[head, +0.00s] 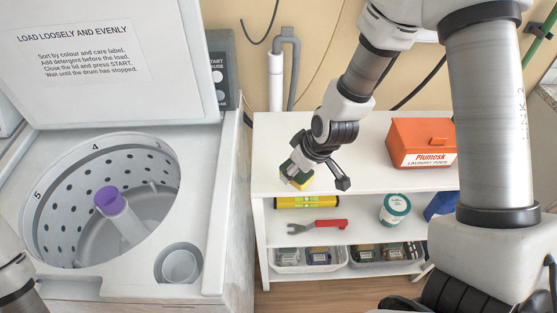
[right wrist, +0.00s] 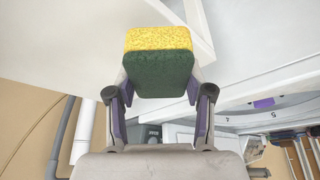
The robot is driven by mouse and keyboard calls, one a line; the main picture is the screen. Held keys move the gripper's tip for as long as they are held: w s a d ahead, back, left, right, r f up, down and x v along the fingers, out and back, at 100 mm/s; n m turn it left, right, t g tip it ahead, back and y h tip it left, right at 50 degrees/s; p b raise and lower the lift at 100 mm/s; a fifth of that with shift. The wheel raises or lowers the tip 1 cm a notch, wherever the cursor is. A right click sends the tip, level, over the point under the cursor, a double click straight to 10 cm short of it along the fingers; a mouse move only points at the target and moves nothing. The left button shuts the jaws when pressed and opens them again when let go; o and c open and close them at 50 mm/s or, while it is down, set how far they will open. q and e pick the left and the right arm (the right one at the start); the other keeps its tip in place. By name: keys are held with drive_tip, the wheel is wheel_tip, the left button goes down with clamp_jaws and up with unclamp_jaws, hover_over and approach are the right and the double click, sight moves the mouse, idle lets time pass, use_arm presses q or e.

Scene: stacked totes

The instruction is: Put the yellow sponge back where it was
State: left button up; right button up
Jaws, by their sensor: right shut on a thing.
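The sponge is yellow with a dark green scouring side. In the head view the yellow sponge (head: 296,177) is at the left end of the white shelf's top board. My right gripper (head: 307,170) is shut on it and hides part of it. In the right wrist view the sponge (right wrist: 158,62) sits between the two fingers of the gripper (right wrist: 158,88), green side towards the camera and yellow part at the top. I cannot tell whether the sponge touches the board. My left gripper is not in view; only a bit of my left arm shows at the left edge.
The white shelf (head: 350,188) also bears an orange laundry-pod box (head: 421,142), a yellow level (head: 308,202), a red-handled wrench (head: 318,226), a teal-and-white tub (head: 395,209) and bins below. An open washer (head: 225,215) with a purple-topped agitator (head: 108,199) stands left. The top board's middle is clear.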

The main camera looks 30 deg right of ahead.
sight(289, 162)
drive_tip(key=w+b, duration=0.2)
drive_tip(key=b, duration=0.1)
drive_tip(key=w+f+b, duration=0.1)
drive_tip(key=b, duration=0.2)
drive_tip(key=shift+w+d+f, duration=0.2)
drive_tip(key=shift+w, duration=0.15)
drive_tip(key=w, duration=0.2)
drive_tip(key=w+b, duration=0.1)
drive_tip(key=w, duration=0.2)
drive_tip(key=shift+w+r, duration=0.25)
drive_tip(key=shift+w, duration=0.15)
drive_tip(key=f, duration=0.1)
drive_tip(key=f+b, duration=0.2)
drive_tip(key=shift+s+f, duration=0.15)
drive_tip(key=shift+s, duration=0.15)
drive_tip(key=shift+w, duration=0.1)
drive_tip(key=shift+f, duration=0.15)
drive_tip(key=o, duration=1.1)
